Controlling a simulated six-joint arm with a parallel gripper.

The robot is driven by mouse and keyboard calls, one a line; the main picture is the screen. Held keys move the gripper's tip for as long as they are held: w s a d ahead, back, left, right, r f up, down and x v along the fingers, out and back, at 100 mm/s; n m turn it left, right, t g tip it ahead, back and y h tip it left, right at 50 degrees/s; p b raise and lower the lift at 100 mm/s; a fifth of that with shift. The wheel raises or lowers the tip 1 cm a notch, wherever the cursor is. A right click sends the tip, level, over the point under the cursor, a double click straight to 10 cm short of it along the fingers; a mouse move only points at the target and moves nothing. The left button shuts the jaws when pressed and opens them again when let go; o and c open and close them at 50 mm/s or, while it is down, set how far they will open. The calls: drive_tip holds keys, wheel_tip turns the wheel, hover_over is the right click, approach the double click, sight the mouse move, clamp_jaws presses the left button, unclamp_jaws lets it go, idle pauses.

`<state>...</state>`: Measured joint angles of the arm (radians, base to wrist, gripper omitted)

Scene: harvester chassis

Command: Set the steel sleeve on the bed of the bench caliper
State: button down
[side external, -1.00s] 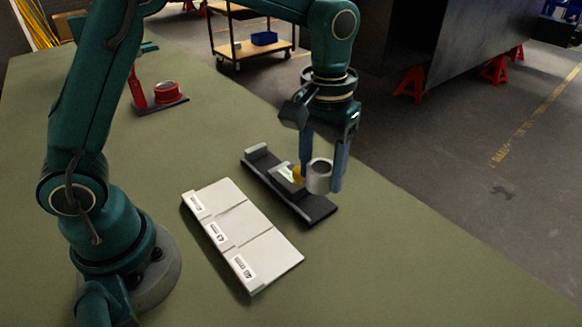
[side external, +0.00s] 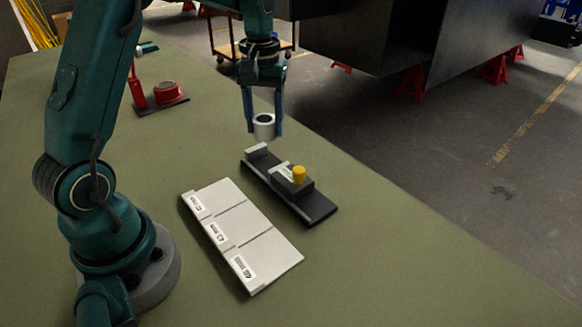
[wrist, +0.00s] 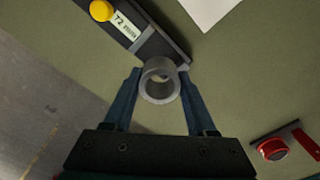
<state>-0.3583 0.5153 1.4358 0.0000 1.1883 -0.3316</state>
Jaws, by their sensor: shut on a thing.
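The steel sleeve (side external: 264,126) is a short grey ring, held upright between the blue fingers of my gripper (side external: 263,132). In the wrist view the sleeve (wrist: 160,80) sits between the two fingertips, its bore facing the camera. The bench caliper (side external: 318,208) is a dark bar with a raised grey end block, a sliding block with a light label, and a yellow knob (side external: 299,174). The sleeve is in the air near the caliper's end block, apart from the bench. The caliper also shows at the top of the wrist view (wrist: 155,45).
A white three-panel board (side external: 242,235) with labels lies left of the caliper. A red round object on a dark base with a red upright (side external: 168,92) stands farther back. The green bench top is clear between them. The bench edge runs along the right.

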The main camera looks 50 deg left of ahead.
sight(266, 140)
drive_tip(key=shift+f, duration=2.2)
drive_tip(key=shift+f, duration=0.4)
idle(0.6)
drive_tip(key=shift+f, duration=0.6)
drive_tip(key=shift+f, duration=0.35)
idle(0.8)
drive_tip(key=shift+f, duration=0.35)
